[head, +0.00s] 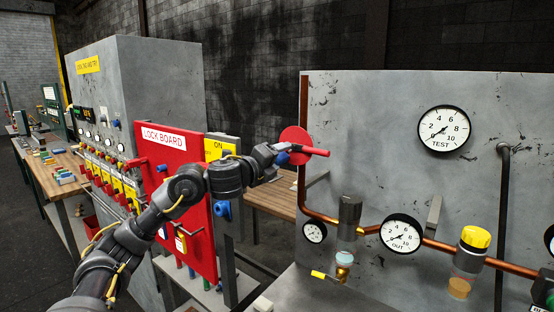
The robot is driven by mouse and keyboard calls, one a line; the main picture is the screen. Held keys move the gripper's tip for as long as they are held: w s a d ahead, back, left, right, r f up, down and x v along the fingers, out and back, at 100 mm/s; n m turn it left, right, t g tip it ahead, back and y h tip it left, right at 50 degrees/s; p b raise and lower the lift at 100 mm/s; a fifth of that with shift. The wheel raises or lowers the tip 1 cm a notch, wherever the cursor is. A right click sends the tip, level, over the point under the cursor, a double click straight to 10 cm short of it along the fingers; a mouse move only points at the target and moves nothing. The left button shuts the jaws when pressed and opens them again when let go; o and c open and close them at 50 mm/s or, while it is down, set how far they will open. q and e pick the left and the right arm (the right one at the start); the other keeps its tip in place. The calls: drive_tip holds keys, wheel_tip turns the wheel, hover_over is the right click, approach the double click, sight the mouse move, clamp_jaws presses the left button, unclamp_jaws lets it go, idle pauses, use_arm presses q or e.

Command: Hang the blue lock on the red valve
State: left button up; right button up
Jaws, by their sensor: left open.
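The red valve (296,139) has a round red disc and a red handle pointing right, at the left edge of the grey panel. My left gripper (275,151) is open, right up against the left side of the valve. A small blue lock (283,158) shows at the fingertips, beside the valve handle. It is partly hidden by the gripper, and I cannot tell whether it hangs on the valve or only touches it. My right gripper is not in view.
The red lock board (176,150) stands left of the valve, partly behind my left arm. A blue part (222,209) sits on the post beside it. The grey panel (370,120) carries gauges and a copper pipe (345,228). A wooden table (272,200) stands behind.

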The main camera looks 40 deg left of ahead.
use_arm(q)
drive_tip(key=shift+s+f, duration=0.1)
drive_tip(key=shift+s, duration=0.05)
drive_tip(key=s, duration=0.6)
drive_tip(key=shift+s, duration=0.3)
drive_tip(key=shift+d, duration=0.1)
idle(0.6)
